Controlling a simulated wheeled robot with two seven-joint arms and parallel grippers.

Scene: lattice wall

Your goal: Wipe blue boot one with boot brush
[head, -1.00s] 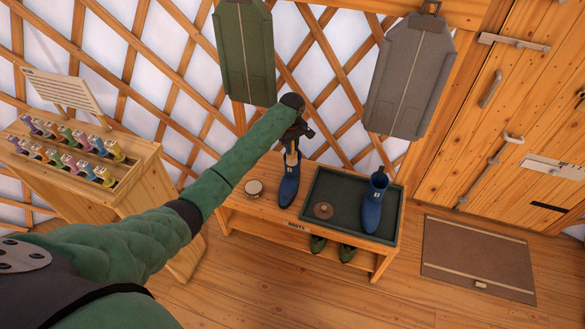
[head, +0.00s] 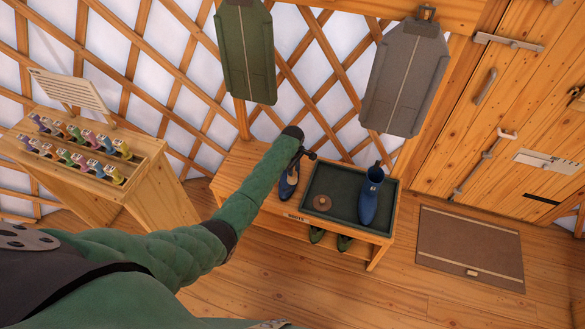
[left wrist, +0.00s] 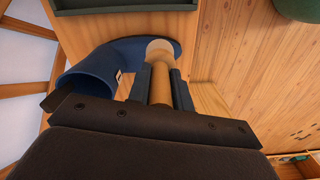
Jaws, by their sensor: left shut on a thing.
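One blue boot (head: 289,184) stands on the bare wood at the left of the bench, partly hidden behind my left arm. In the left wrist view it (left wrist: 90,82) lies just beyond the jaws. My left gripper (head: 299,153) is low over this boot, shut on the boot brush's wooden handle (left wrist: 160,88). The brush's pale end overlaps the boot's toe in the wrist view; I cannot tell whether it touches. A second blue boot (head: 370,205) stands upright in the dark green tray (head: 318,172). My right gripper is not in view.
The tray sits on the wooden bench (head: 233,165), with a round brown thing (head: 321,203) in it. Green shoes (head: 344,242) are below. A rack of colored bottles (head: 95,160) stands left. Two garment bags (head: 405,75) hang behind. A mat (head: 470,250) lies right.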

